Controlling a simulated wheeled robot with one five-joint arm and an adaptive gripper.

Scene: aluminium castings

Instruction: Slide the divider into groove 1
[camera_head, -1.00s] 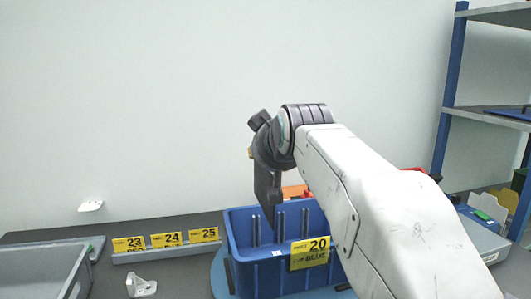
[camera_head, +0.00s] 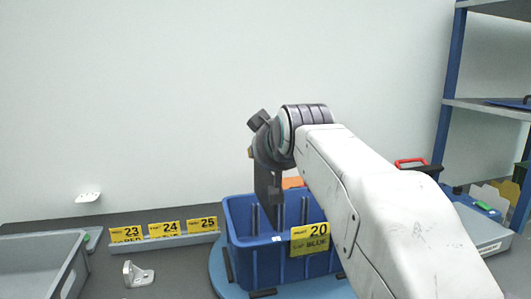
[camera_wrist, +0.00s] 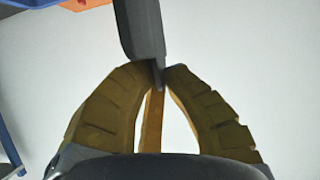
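The divider (camera_head: 268,184) is a dark grey plate, hanging roughly upright at the end of my arm. In the wrist view, the two brown fingers of my gripper (camera_wrist: 161,72) meet at the edge of the divider (camera_wrist: 142,28) and appear shut on it. In the head view my gripper (camera_head: 262,150) is above the blue bin (camera_head: 262,268). The divider's lower end overlaps the bin's left inside in the picture; I cannot tell whether it is inside or touching. Upright ribs (camera_head: 304,210) show inside the bin. Groove numbers are not readable, and the divider hides part of the left ribs.
The bin carries yellow label 20 (camera_head: 310,240) and stands on a round blue base (camera_head: 215,268). A grey rail (camera_head: 165,243) with labels 23, 24 and 25 and a white bracket (camera_head: 138,275) are to its left. A grey tray (camera_head: 30,262) is far left; shelving (camera_head: 447,110) is right.

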